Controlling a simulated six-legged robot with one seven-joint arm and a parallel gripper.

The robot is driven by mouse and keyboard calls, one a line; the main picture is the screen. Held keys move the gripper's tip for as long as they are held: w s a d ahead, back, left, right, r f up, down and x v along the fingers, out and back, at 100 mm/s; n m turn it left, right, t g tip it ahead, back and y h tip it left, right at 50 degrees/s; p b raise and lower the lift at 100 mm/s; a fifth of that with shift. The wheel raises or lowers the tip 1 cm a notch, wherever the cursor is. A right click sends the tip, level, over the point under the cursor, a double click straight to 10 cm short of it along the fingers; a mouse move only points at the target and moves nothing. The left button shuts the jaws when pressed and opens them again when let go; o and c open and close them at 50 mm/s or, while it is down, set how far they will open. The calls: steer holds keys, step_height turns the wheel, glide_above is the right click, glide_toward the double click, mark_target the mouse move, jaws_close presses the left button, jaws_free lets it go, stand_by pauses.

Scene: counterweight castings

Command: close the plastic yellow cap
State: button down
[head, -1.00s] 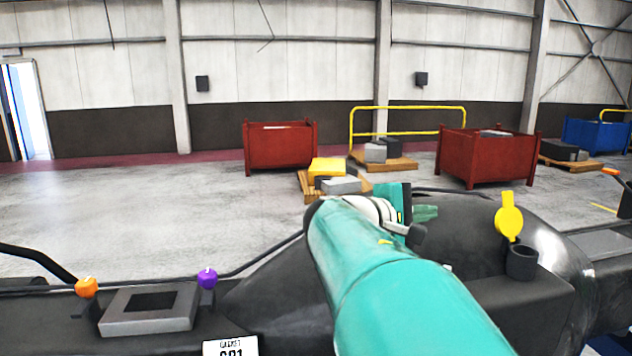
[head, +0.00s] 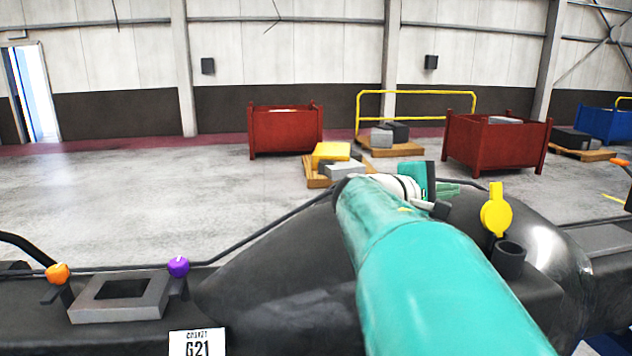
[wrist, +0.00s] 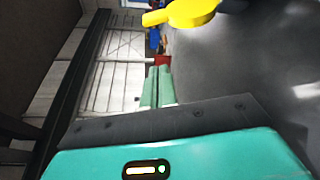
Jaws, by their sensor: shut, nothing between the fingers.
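The yellow plastic cap (head: 496,213) is a round disc with a tab on top. It stands upright, open, at the back edge of a short black cylindrical neck (head: 508,262) on the dark casting. The cap also shows at the top of the wrist view (wrist: 195,12), cut off by the frame edge. My gripper (head: 447,191) is left of the cap in the head view, apart from it, with its green fingers pointing right. In the wrist view my fingers (wrist: 157,87) are together and empty, below the cap. The neck is not visible in the wrist view.
A grey square frame (head: 118,297) sits at left between an orange knob (head: 57,274) and a purple knob (head: 178,266). A white label (head: 197,343) is at the front. Red bins (head: 285,132) and loaded pallets stand far behind on open floor.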

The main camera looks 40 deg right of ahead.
mark_target(496, 207)
steer(key=d, duration=0.4)
steer(key=d+f, duration=0.1)
steer(key=d, duration=0.1)
steer(key=shift+s, duration=0.4)
steer(key=shift+s+d+r, duration=0.1)
steer(key=shift+s+r, duration=0.05)
steer(key=shift+s, duration=0.1)
steer(key=shift+s+a+r, duration=0.3)
steer(key=shift+s+a, duration=0.15)
steer(key=shift+s, duration=0.3)
steer(key=shift+s+a+r, duration=0.3)
steer(key=shift+s+a, duration=0.1)
steer(key=shift+s, duration=0.3)
steer(key=shift+w+d, duration=0.1)
steer(key=shift+d, duration=0.05)
